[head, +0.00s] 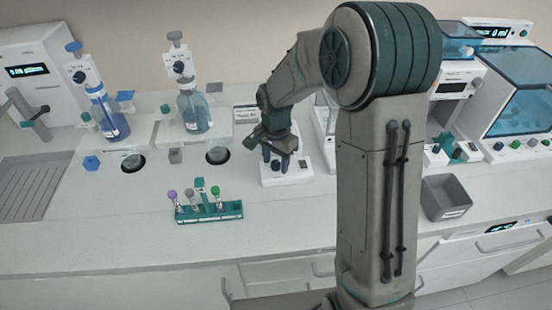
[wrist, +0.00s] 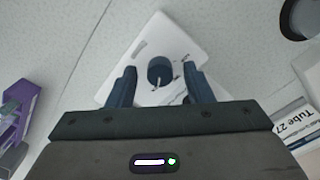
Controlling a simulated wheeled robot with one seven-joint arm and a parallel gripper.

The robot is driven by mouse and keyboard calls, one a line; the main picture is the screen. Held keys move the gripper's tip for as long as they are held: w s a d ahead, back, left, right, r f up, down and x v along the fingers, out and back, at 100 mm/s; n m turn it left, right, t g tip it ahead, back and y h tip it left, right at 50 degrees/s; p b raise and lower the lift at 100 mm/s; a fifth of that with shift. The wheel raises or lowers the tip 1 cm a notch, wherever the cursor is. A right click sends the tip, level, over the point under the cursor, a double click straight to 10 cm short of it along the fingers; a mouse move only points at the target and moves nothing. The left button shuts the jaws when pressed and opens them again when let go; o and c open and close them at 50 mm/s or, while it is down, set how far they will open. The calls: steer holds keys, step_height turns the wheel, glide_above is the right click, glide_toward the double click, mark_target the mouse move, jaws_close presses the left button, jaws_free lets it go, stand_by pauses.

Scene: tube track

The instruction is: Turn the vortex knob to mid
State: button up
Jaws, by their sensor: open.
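The vortex mixer (head: 298,172) is a small white device on the bench, left of my arm's column. In the wrist view its white top (wrist: 185,40) lies tilted, with a dark round knob (wrist: 160,70) that has a light pointer mark. My gripper (head: 277,158) hangs over the mixer and hides much of it in the head view. In the wrist view my gripper (wrist: 161,80) is open, with one finger on each side of the knob and gaps between. I cannot tell how high the fingertips are above it or which printed setting the pointer meets.
A green rack (head: 210,213) with several capped tubes stands front left of the mixer. A grey bin (head: 447,197) is right of my column. Two bottle dispensers (head: 194,110) (head: 108,112) stand at the back left. The bench front between rack and column is clear.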

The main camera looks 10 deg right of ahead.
steer(key=c, duration=1)
steer(key=shift+n, duration=0.3)
steer(key=n+b, duration=0.1)
steer(key=n, duration=0.4)
steer(key=shift+b, duration=0.4)
steer(key=n, duration=0.6)
steer(key=shift+b, duration=0.3)
steer(key=shift+r, duration=0.1)
steer(key=o, duration=1)
